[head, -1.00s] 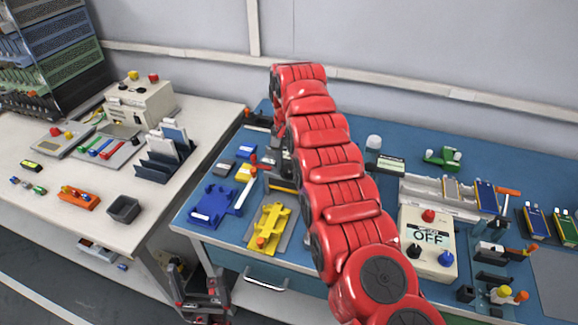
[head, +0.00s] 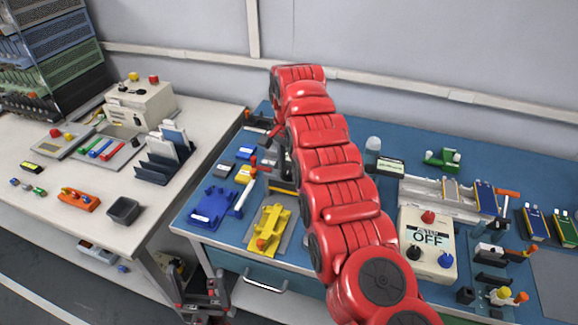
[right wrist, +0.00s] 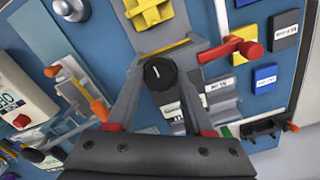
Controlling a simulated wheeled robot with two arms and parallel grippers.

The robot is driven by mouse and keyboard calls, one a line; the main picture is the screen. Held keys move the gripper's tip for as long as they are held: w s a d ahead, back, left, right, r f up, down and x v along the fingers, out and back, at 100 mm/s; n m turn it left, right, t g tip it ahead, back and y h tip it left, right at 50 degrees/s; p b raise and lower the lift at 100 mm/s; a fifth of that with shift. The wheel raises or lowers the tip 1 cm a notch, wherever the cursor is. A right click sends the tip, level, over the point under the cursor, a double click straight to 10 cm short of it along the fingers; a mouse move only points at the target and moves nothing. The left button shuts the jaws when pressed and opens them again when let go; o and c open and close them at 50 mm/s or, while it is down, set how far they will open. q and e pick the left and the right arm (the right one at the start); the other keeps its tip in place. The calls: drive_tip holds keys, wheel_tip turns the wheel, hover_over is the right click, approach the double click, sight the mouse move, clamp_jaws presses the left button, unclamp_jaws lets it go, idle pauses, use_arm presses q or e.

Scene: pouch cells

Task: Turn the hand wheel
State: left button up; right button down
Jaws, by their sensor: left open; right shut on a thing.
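In the right wrist view, a round black knob (right wrist: 160,73) with a white mark sits on a grey fixture between the fingers of my right gripper (right wrist: 158,82). It looks like the hand wheel. The gripper is shut on it. A red handle (right wrist: 228,50) sticks out close beside it. In the head view, my red right arm reaches over the blue bench and hides the wheel and the right gripper. My left gripper (head: 203,292) is open and empty, low in front of the bench.
On the blue bench, a blue fixture (head: 212,207), a yellow fixture (head: 268,227) and a box reading OFF (head: 427,243) stand near my right arm. A white table (head: 60,220) with trays and an orange block (head: 78,200) stands left. A drawer handle (head: 265,283) juts out below.

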sight(290, 170)
drive_tip(key=shift+c, duration=1.4)
unclamp_jaws()
wheel_tip(290, 170, up, 4)
drive_tip(key=shift+d+r+p, duration=0.1)
drive_tip(key=shift+r+p, duration=0.05)
drive_tip(key=shift+p, duration=0.7)
wheel_tip(290, 170, up, 13)
drive_tip(key=p, duration=1.3)
